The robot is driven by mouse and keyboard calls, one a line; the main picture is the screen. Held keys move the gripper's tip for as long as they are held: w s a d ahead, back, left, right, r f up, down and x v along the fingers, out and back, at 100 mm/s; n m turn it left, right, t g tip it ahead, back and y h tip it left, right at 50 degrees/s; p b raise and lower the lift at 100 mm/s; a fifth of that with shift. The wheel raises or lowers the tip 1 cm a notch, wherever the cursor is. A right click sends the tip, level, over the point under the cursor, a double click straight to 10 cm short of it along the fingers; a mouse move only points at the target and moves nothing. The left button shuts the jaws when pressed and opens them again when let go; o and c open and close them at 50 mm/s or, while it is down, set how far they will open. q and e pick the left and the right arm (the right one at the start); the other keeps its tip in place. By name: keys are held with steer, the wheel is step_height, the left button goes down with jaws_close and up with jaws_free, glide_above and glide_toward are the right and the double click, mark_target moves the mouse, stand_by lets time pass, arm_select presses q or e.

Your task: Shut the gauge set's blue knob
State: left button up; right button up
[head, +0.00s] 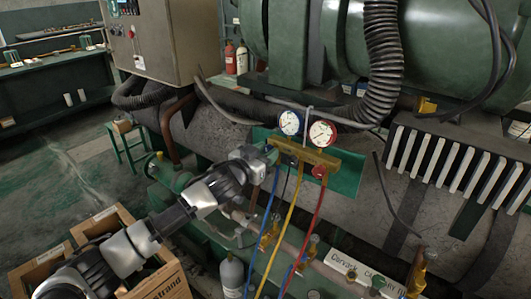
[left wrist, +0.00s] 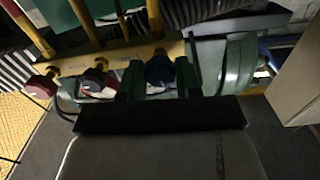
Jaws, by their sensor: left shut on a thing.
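The gauge set's brass body (head: 312,154) hangs in front of a green panel, with a blue-rimmed gauge (head: 290,122) and a red-rimmed gauge (head: 322,133) on top. Its red knob (head: 319,171) shows at the right end. My left gripper (head: 267,157) is at the body's left end and covers the blue knob in the head view. In the left wrist view the blue knob (left wrist: 159,70) sits between the two green fingers (left wrist: 160,80), which are shut on it. The red knob also shows at the left there (left wrist: 41,85), with a black knob (left wrist: 95,76) between. My right gripper is out of view.
Blue (head: 262,222), yellow (head: 286,215) and red (head: 311,220) hoses hang below the gauge set. A large ribbed hose (head: 384,55) runs above right. A cardboard box (head: 155,283) stands at the lower left, and a grey cylinder (head: 232,275) at the bottom.

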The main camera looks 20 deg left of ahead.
arm_select(q)
steer(key=m+p, duration=0.2)
steer(key=m, duration=0.1)
steer(key=shift+r+m, duration=0.1)
steer(key=shift+m, duration=0.2)
steer(key=m+p, duration=0.4)
steer(key=m, duration=1.2)
stand_by(0.5)
steer(key=o, duration=0.9)
steer(key=shift+o, duration=0.2)
